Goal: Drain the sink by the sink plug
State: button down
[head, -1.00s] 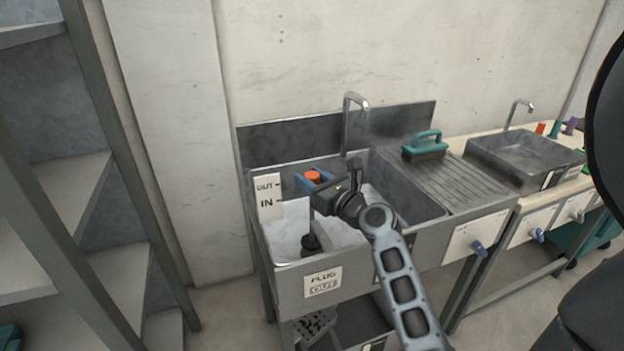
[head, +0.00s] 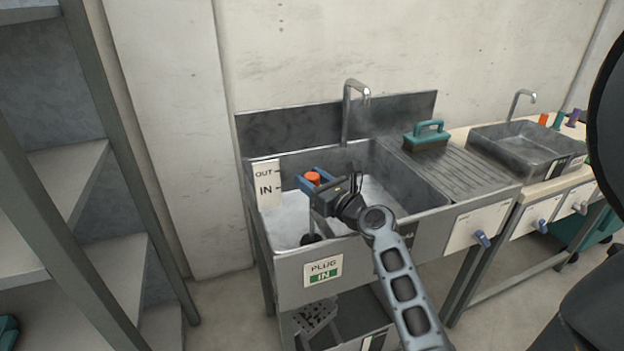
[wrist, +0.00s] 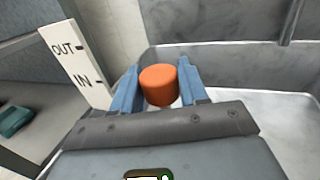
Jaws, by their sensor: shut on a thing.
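The sink plug's orange knob (head: 312,178) sits between the blue fingers of my gripper (head: 317,182). In the wrist view the orange knob (wrist: 158,86) fills the gap between the fingertips, and my gripper (wrist: 157,84) is shut on it. The plug's black lower end (head: 310,239) shows low in the basin, partly hidden by my gripper. The steel sink (head: 415,212) has a front label (head: 323,269) that reads PLUG IN, with IN on green. An upright OUT/IN sign (head: 266,183) stands at its left wall.
A tap (head: 346,115) rises behind the basin. A teal-handled brush (head: 427,136) lies on the ribbed drainboard to the right. A second, smaller sink (head: 528,148) stands further right. Grey shelving (head: 70,180) stands at the left.

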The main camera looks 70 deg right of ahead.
jog(key=c, duration=0.9)
grip_release()
jog(key=shift+f, duration=0.4)
jog(key=shift+o, duration=1.1)
jog(key=shift+r, duration=0.15)
jog(key=v, duration=0.8)
jog(key=shift+b, duration=0.4)
jog(key=shift+d, duration=0.1)
